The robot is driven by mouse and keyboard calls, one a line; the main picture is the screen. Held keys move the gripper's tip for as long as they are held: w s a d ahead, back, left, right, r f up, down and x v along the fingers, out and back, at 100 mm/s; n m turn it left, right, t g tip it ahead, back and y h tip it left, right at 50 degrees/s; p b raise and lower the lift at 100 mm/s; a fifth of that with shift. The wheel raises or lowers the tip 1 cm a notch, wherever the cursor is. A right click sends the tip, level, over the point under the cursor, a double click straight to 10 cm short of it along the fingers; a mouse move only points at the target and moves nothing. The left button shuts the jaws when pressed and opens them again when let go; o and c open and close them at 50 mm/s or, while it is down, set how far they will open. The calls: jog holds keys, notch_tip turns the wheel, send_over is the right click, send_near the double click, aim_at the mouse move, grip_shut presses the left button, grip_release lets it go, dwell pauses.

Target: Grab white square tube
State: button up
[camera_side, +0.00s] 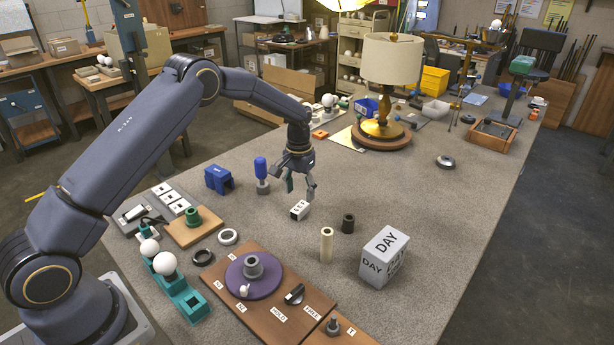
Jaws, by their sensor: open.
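A small white square tube (299,210) with dark marks on its side and a dark end lies on the grey tabletop near the middle. My gripper (300,191) is open and points down just above and behind it, with its fingers apart. I see nothing between the fingers, and I cannot tell whether either finger touches the tube. A taller cream tube (326,245) stands upright to the front right of it.
A black cylinder (348,223) and a grey DAY block (384,257) stand to the right. A blue-topped post (261,174) and a blue bracket (218,180) stand to the left. A wooden board (285,320) lies in front.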

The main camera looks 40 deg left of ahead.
aim_at(300, 207)
notch_tip(300, 207, down, 6)
jog(key=shift+w+a, duration=0.1)
dwell(0.4)
grip_shut()
dwell(0.3)
